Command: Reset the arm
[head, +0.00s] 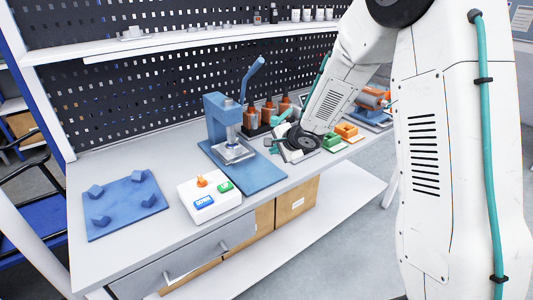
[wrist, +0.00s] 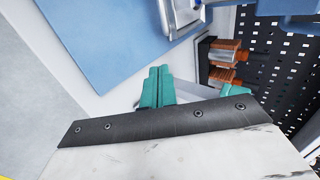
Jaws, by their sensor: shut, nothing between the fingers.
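My white arm reaches over the workbench from the right in the head view. The fingers are above the bench, beside the blue base plate (wrist: 105,35) of the press. I cannot tell the exact height above the bench.
A blue plate with corner blocks (head: 125,205) lies at left. A pegboard (head: 160,90) rises behind.

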